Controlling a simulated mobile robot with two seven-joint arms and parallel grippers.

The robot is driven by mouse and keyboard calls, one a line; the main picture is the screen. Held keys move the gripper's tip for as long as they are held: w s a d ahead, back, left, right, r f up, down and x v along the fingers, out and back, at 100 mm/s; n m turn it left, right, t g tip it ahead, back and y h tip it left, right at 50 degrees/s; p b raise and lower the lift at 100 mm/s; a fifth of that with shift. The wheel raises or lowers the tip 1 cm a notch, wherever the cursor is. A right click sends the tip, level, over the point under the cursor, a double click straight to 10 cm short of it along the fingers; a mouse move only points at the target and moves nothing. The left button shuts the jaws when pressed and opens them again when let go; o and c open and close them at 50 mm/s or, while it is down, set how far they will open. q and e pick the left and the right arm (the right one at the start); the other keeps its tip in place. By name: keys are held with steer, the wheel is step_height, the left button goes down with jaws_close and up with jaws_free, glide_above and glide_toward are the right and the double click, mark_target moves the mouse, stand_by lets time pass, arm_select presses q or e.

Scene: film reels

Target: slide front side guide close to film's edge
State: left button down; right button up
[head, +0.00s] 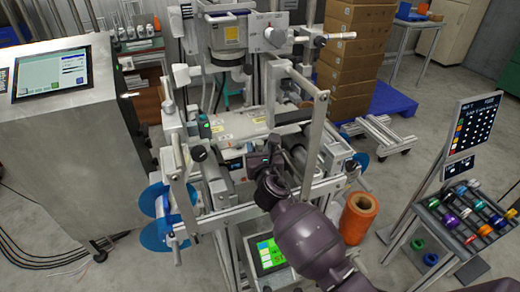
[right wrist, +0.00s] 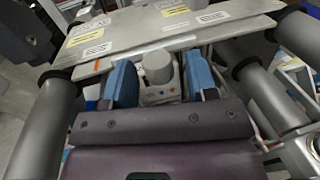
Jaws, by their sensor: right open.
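My right gripper (head: 262,164) reaches into the middle of the film machine from the front. In the right wrist view its two blue-padded fingers (right wrist: 160,82) are open. A grey round knob (right wrist: 157,67) on a small light block, which looks like the front side guide, stands between the fingers. I cannot tell whether either finger touches it. The block sits at the near edge of a pale labelled plate (right wrist: 170,28). In the head view the gripper hides the guide. The film's edge cannot be made out clearly. My left gripper is not in view.
Dark grey rollers (right wrist: 38,125) flank the gripper on both sides. Upright metal bars (head: 314,135) of the machine frame stand close to my right arm. An orange roll (head: 358,217) stands at the right. A control cabinet (head: 65,150) is at the left.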

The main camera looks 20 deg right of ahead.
steer(key=shift+c, duration=0.5)
jaws_close()
steer(key=shift+w+r, duration=0.1)
steer(key=shift+w, duration=0.65)
steer(key=shift+o, duration=0.5)
jaws_free()
